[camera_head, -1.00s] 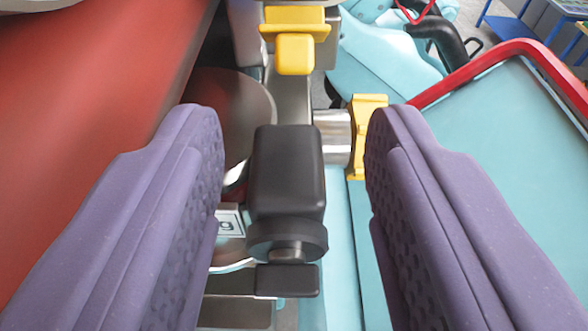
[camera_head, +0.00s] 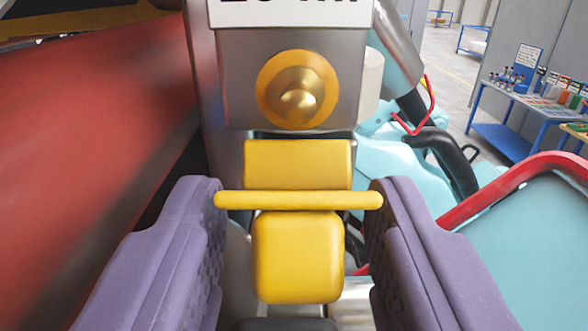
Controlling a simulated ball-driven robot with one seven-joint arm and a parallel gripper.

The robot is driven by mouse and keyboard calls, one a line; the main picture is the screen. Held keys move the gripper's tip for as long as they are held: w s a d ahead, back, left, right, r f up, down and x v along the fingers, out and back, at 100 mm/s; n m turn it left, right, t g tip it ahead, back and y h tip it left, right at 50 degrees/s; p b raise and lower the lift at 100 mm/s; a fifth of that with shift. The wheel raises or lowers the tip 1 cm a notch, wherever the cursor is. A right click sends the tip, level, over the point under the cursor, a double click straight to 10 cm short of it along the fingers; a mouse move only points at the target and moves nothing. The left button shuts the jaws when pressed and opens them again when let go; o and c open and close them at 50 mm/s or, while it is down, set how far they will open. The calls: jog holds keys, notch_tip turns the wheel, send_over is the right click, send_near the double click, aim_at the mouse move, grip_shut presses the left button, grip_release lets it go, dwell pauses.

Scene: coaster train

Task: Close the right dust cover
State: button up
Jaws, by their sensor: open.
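My gripper (camera_head: 298,190) is open, with two purple padded fingers at the left and right of the view. A yellow part (camera_head: 298,255) lies between the fingers. It has a rounded lower block, a thin crossbar and an upper block. The crossbar's ends reach the fingertips; I cannot tell whether they touch. Above it is a grey metal box (camera_head: 235,85) with a brass knob (camera_head: 298,90) in an orange ring. I cannot tell for sure which part is the right dust cover; the yellow part may be it.
A large red curved body (camera_head: 90,170) fills the left. A turquoise panel with a red rim (camera_head: 530,165) is at the right. Turquoise parts and a black hose (camera_head: 450,155) lie behind. A blue workbench (camera_head: 525,110) stands at the far right.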

jog(key=shift+w, duration=0.1)
jog(key=c, duration=0.7)
jog(key=r+p, duration=0.1)
jog(key=p, duration=0.3)
jog(key=shift+g, duration=0.4)
jog(key=shift+p, duration=1.15)
jog(key=shift+f+g, duration=0.1)
jog(key=shift+g, duration=0.2)
jog(key=shift+f, duration=0.2)
jog(key=o, duration=0.7)
